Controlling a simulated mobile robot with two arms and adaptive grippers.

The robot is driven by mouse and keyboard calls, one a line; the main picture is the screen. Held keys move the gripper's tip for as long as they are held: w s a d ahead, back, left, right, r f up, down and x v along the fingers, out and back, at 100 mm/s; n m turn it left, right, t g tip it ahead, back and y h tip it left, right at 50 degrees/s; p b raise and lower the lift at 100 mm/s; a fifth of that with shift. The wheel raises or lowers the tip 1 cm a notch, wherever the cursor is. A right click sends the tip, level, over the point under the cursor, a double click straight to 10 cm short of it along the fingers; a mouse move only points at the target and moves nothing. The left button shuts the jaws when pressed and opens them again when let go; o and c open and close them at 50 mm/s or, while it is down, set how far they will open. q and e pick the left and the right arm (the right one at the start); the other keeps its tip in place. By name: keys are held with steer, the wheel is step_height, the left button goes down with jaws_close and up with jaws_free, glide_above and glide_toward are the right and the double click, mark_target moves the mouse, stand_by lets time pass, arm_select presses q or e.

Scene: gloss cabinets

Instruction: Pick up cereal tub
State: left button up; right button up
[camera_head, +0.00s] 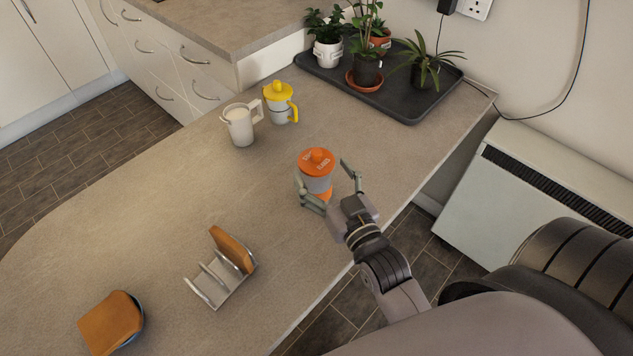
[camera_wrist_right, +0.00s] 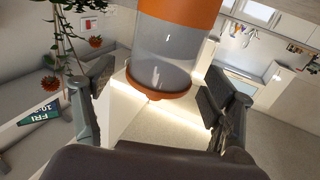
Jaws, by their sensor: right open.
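The cereal tub (camera_head: 316,176) has an orange lid, a greyish clear body and an orange base. It stands upright on the worktop in the head view. My right gripper (camera_head: 329,190) is open, with one finger on the left of the tub and the other to its right. In the right wrist view the tub (camera_wrist_right: 165,55) is ahead, between the spread fingers of my right gripper (camera_wrist_right: 157,92). Gaps show between the tub and both fingers there. My left gripper is not in view.
A white mug (camera_head: 240,125) and a yellow-lidded cup (camera_head: 279,103) stand behind the tub. A dark tray (camera_head: 400,104) of potted plants is at the back. A toast rack (camera_head: 222,278) and a plate with bread (camera_head: 112,322) are at the front left. Worktop left of the tub is clear.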

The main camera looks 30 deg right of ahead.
mark_target(316, 162)
steer(key=w, duration=0.3)
steer(key=shift+w, duration=0.2)
steer(key=shift+s, duration=0.1)
steer(key=c, duration=1.7)
steer(key=shift+c, duration=0.5)
steer(key=shift+r, duration=0.1)
